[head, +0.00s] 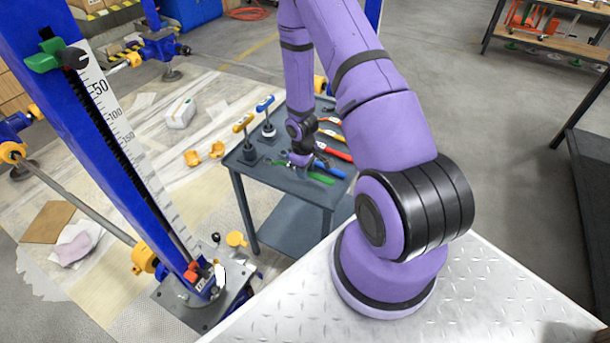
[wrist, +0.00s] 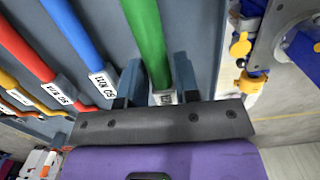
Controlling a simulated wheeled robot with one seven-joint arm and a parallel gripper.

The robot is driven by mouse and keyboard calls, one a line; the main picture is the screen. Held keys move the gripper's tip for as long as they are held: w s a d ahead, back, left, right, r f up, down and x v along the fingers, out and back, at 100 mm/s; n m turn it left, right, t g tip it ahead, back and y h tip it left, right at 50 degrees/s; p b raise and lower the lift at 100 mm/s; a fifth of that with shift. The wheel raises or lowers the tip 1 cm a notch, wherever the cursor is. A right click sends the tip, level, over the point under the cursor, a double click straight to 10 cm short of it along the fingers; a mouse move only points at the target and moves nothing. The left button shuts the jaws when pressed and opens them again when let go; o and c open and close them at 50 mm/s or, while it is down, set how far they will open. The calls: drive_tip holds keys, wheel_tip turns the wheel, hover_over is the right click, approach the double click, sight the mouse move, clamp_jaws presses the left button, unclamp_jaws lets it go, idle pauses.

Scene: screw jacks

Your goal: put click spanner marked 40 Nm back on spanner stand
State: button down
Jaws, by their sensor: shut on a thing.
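My gripper (wrist: 158,82) is shut on a green-handled spanner (wrist: 146,40), its fingers on either side of the handle. A small white label on it is partly hidden, so I cannot read its mark. In the head view my gripper (head: 299,159) is low over the grey cart (head: 246,172), with the green spanner (head: 318,178) at its front. Beside it lie a blue spanner (wrist: 75,25) and a red spanner (wrist: 28,52), then orange and yellow ones. The red label seems to read 80 Nm, upside down. Which part is the spanner stand is unclear.
Two upright T-handled tools, one yellow (head: 243,122) and one blue (head: 265,104), stand on the cart's left side. A blue screw jack post (head: 110,150) rises at the left. A metal diamond-plate top (head: 480,300) is at the front. Open floor lies right of the cart.

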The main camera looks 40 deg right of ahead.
drive_tip(key=shift+f, duration=1.3)
drive_tip(key=c, duration=0.8)
unclamp_jaws()
drive_tip(key=shift+a+f, duration=0.1)
drive_tip(key=shift+c, duration=0.2)
